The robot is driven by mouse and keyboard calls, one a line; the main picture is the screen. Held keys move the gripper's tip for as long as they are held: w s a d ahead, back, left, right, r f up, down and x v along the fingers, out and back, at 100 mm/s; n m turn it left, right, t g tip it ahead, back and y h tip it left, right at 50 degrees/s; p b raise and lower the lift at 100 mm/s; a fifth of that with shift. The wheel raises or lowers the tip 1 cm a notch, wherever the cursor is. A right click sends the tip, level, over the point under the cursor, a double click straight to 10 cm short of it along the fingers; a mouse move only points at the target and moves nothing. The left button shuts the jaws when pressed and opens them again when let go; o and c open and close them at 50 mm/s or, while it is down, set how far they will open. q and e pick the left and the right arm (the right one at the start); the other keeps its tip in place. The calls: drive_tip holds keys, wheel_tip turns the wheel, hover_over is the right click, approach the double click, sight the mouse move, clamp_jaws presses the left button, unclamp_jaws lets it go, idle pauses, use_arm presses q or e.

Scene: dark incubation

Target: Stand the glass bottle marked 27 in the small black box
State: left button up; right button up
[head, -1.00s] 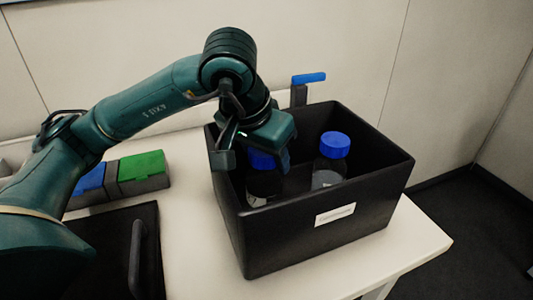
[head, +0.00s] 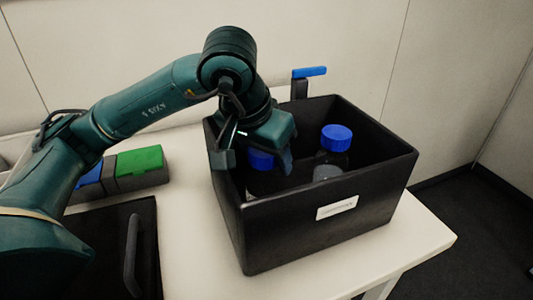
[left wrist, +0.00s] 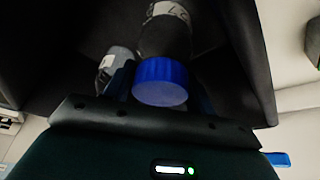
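The black box (head: 300,240) stands on the white table, open at the top, with a white label on its front. A glass bottle with a blue cap (head: 261,160) is inside its left part, between the fingers of my left gripper (head: 258,160). The gripper is shut on this bottle, which moves with it. In the left wrist view the bottle's blue cap (left wrist: 161,82) is near the palm, and dark digits on its white label are too unclear to read surely. Its base is hidden behind the box's front wall. My right gripper is not in view.
Another blue-capped bottle (head: 335,140) stands in the right part of the box. A blue-topped post (head: 301,80) rises behind it. Blocks with green (head: 139,161) and blue tops lie left. A black panel with a handle (head: 132,255) is at the lower left.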

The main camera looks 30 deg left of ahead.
use_arm(q)
drive_tip(key=o, duration=0.3)
drive_tip(key=shift+o, duration=0.2)
drive_tip(key=shift+v, duration=0.9)
drive_tip(key=p+v, duration=0.2)
drive_tip(key=v, duration=0.9)
drive_tip(key=shift+r, duration=0.2)
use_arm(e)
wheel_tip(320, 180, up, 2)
